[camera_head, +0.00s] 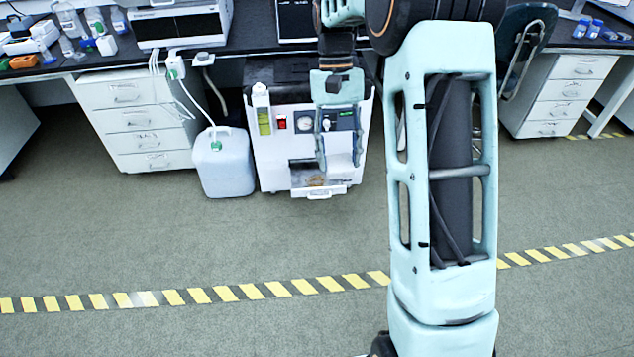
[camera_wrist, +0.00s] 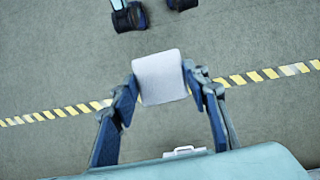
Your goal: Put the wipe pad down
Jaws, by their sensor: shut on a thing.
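My gripper (camera_wrist: 161,80) is shut on the wipe pad (camera_wrist: 160,77), a pale grey-white square with rounded corners. The pad sits between the two blue fingertips, one at its left edge and one at its right, above the floor in the wrist view. In the head view my gripper (camera_head: 339,158) hangs pointing down in front of the white instrument cabinet (camera_head: 275,165).
A dark bench top (camera_head: 258,34) with instruments and bottles runs along the back. A white jerrycan (camera_head: 223,165) with tubing stands on the floor left of the cabinet. Drawer units (camera_head: 140,130) stand under the bench. The floor (camera_head: 180,245) in front is clear, crossed by yellow-striped tape (camera_head: 250,291).

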